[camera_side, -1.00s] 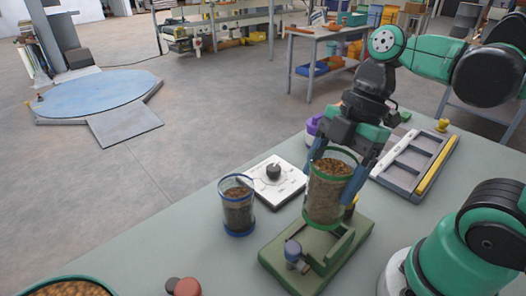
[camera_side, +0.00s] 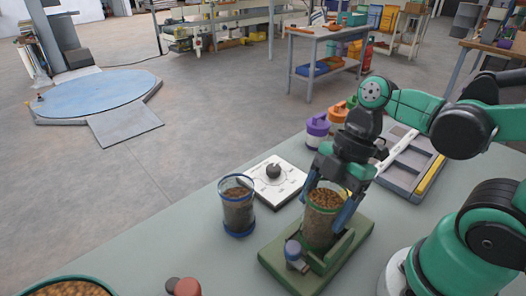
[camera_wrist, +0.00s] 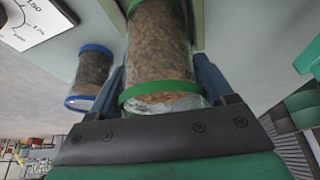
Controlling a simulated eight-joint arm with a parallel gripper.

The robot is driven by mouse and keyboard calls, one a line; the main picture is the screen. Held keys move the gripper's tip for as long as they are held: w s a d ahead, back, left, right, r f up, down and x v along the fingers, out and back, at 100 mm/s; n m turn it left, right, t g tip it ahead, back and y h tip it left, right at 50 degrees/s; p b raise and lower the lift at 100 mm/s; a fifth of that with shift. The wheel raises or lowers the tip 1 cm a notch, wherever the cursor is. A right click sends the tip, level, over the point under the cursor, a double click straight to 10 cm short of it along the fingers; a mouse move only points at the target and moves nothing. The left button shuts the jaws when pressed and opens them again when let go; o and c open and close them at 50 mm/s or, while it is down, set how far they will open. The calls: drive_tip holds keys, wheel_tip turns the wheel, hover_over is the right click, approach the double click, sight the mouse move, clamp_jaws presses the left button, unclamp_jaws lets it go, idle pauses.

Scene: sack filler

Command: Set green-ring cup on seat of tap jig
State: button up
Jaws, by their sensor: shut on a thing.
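The green-ring cup (camera_side: 322,222), clear and filled with brown granules, is between the blue fingers of my gripper (camera_side: 321,212). My gripper is shut on it. The cup looks upright, low over the green tap jig (camera_side: 345,262), and the jig's upright part hides its lower edge. I cannot tell whether its bottom touches the seat. In the wrist view the green-ring cup (camera_wrist: 157,45) fills the space between the fingers, with a green ring nearest the camera. The jig carries a small blue-grey knob (camera_side: 293,250) at its front left.
A blue-ring cup (camera_side: 238,212) with brown contents stands left of the jig. A white dial plate (camera_side: 285,182) lies behind. Purple (camera_side: 317,128) and orange lidded containers and a grey compartment tray (camera_side: 402,178) are farther back. A large granule bin (camera_side: 68,288) is at front left.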

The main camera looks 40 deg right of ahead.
drive_tip(key=shift+f, duration=0.7)
idle(1.6)
drive_tip(key=o, duration=1.2)
drive_tip(key=shift+r, duration=4)
